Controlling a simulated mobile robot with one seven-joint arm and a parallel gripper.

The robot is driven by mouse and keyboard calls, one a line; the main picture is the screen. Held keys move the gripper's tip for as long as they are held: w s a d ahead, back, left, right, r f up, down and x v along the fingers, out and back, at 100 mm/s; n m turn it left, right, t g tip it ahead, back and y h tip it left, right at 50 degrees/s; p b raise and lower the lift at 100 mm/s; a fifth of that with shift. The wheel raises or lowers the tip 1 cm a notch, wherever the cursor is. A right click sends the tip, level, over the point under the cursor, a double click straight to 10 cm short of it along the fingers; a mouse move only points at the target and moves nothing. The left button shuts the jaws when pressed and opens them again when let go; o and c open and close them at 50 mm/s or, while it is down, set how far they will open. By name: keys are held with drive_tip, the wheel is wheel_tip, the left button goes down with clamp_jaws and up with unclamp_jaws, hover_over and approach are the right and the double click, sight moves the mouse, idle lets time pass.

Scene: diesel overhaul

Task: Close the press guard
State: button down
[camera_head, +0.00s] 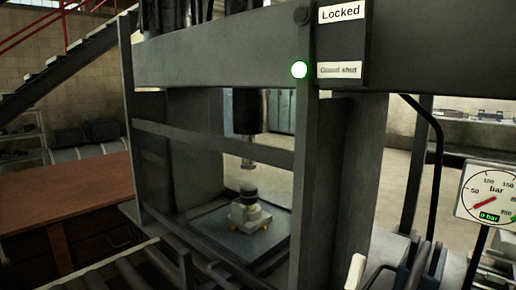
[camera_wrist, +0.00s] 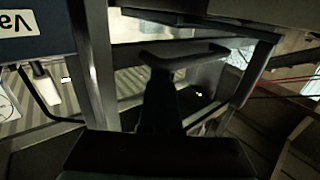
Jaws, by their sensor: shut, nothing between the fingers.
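The press guard (camera_head: 215,143) is a grey frame with a crossbar, standing across the front of the press opening in the head view. A lamp (camera_head: 299,69) beside the "Guard shut" label (camera_head: 339,70) glows white-green. A "Locked" sign (camera_head: 340,12) is above it. Behind the guard, a small pale block with a dark top (camera_head: 250,212) stands on the press plate under the ram (camera_head: 249,112). My gripper (camera_wrist: 160,80) is dark and shut, with nothing held, in the wrist view. It is not visible in the head view. Shadow hides whether it touches anything.
A pressure gauge (camera_head: 487,193) reading 0 bar stands at the right. A brown-topped bench (camera_head: 65,198) is at the left, with rollers (camera_head: 105,280) in front of the press. A black bent bar (camera_head: 437,170) rises at the right. Stairs are behind at the left.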

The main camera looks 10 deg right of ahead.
sight(261, 262)
drive_tip(key=shift+f, duration=0.25)
drive_tip(key=r+p, duration=0.2)
drive_tip(key=w+r+p, duration=0.1)
drive_tip(key=r+p, duration=0.1)
drive_tip(key=r, duration=0.1)
drive_tip(key=shift+w+d+r, duration=0.15)
drive_tip(key=shift+w+d, duration=0.05)
drive_tip(key=f+b+v, duration=0.1)
drive_tip(key=b+v, duration=0.1)
drive_tip(key=v, duration=0.8)
drive_tip(key=s+a+r+n+t+y+p, duration=0.1)
drive_tip(key=r+p, duration=0.5)
drive_tip(key=r, duration=1.3)
drive_tip(key=s+a+r+n+t+y+p, duration=0.1)
drive_tip(key=s+a+r+t+y+p, duration=0.1)
drive_tip(key=r, duration=1.7)
drive_tip(key=s+a+r+n+t+y+p, duration=0.1)
drive_tip(key=s+r+t+p, duration=0.4)
drive_tip(key=r+p, duration=0.5)
wheel_tip(261, 262, up, 10)
drive_tip(key=a+t+y, duration=0.1)
drive_tip(key=a+t, duration=0.1)
drive_tip(key=shift+s+a+f, duration=0.2)
drive_tip(key=shift+s+a, duration=0.2)
drive_tip(key=shift+f, duration=0.1)
